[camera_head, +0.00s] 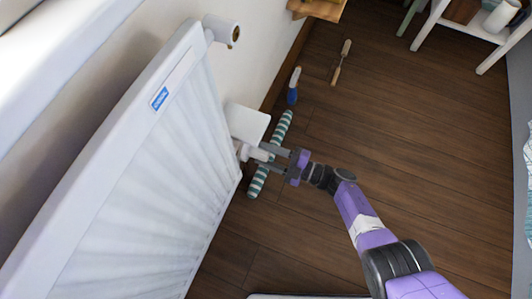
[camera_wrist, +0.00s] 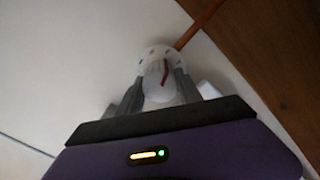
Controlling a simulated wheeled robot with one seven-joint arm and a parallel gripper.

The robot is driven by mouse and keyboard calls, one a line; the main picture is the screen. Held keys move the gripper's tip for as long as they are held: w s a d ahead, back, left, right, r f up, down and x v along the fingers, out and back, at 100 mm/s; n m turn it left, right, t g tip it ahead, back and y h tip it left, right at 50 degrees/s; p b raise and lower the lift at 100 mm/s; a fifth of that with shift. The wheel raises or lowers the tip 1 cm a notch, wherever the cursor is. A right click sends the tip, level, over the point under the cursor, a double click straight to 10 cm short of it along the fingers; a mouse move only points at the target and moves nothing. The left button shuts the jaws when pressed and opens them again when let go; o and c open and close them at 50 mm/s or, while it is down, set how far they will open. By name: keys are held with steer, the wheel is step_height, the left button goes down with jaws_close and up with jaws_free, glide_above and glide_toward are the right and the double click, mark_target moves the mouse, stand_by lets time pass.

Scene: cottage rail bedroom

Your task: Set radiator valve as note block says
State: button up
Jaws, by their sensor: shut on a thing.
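The radiator (camera_head: 150,165) is a white ribbed panel on the left of the head view, with a blue label near its top. Its valve (camera_head: 258,154) is a small white knob low at the radiator's right end. In the wrist view the valve (camera_wrist: 160,72) shows a white round head with a red-brown mark and dark marks around its rim. My gripper (camera_head: 266,158) is shut on the valve, with one finger on each side; the fingers also show in the wrist view (camera_wrist: 157,90). The marks are too small to read. I cannot make out a note block.
A green-and-white striped roll (camera_head: 270,153) lies on the floor behind my fingers. A blue-and-white bottle (camera_head: 293,86) and a wooden-handled tool (camera_head: 340,62) lie farther back. A white box-like piece (camera_head: 247,122) sits beside the valve. The wooden floor (camera_head: 430,150) at right is clear.

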steer(key=shift+f, duration=0.1)
steer(key=o, duration=1.4)
steer(key=p+v, duration=0.1)
steer(key=v, duration=0.7)
steer(key=shift+p, duration=0.3)
